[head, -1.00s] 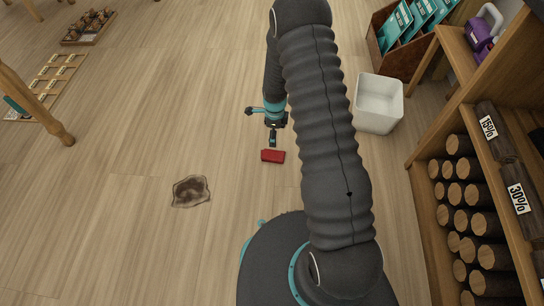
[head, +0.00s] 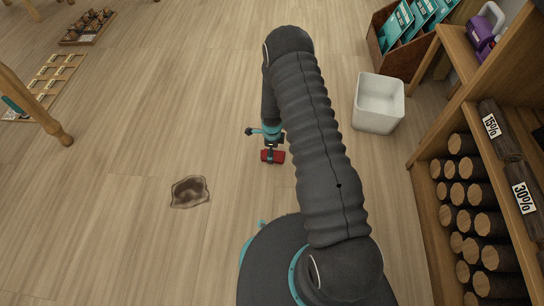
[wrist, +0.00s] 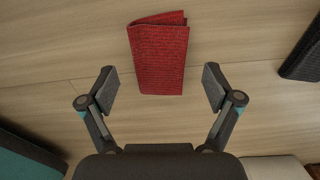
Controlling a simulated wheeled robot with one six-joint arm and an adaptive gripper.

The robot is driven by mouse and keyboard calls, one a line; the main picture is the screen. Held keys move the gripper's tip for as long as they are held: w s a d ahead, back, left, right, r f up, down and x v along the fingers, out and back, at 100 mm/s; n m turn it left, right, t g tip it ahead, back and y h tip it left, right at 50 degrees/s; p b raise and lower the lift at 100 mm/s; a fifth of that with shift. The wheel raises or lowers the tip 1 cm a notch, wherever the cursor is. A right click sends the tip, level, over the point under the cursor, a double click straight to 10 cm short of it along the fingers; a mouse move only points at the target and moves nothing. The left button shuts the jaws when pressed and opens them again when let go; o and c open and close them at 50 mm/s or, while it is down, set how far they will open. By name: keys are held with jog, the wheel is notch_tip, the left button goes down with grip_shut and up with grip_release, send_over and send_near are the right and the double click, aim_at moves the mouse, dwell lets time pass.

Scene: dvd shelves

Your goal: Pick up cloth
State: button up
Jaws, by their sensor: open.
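A red folded cloth (head: 273,157) lies on the wooden floor in front of my base in the head view. In the wrist view the cloth (wrist: 158,55) is a textured red rectangle at the upper middle. My gripper (head: 271,152) is over the cloth in the head view and hides part of it.
A brown stain (head: 189,192) is on the floor to the left. A white bin (head: 378,104) stands to the right, beside a wooden shelf (head: 418,172) holding several logs. A wooden table leg (head: 42,110) stands at the left. The floor around the cloth is clear.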

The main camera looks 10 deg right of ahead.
notch_tip(320, 180, down, 2)
jog(key=c, duration=0.8)
jog(key=shift+r, duration=0.1)
jog(key=shift+r, duration=0.55)
notch_tip(320, 180, up, 3)
jog(key=shift+w+f+p, duration=0.1)
jog(key=shift+f+p, duration=0.05)
jog(key=shift+p, duration=0.15)
jog(key=s+d+r, duration=0.2)
jog(key=d, duration=0.1)
jog(key=s+d+r, duration=0.2)
jog(key=d, duration=0.1)
jog(key=s+d+r+p, duration=0.1)
jog(key=s+d+r, duration=0.1)
jog(key=d+r, duration=0.1)
jog(key=shift+s+d, duration=0.1)
jog(key=shift+d, duration=0.4)
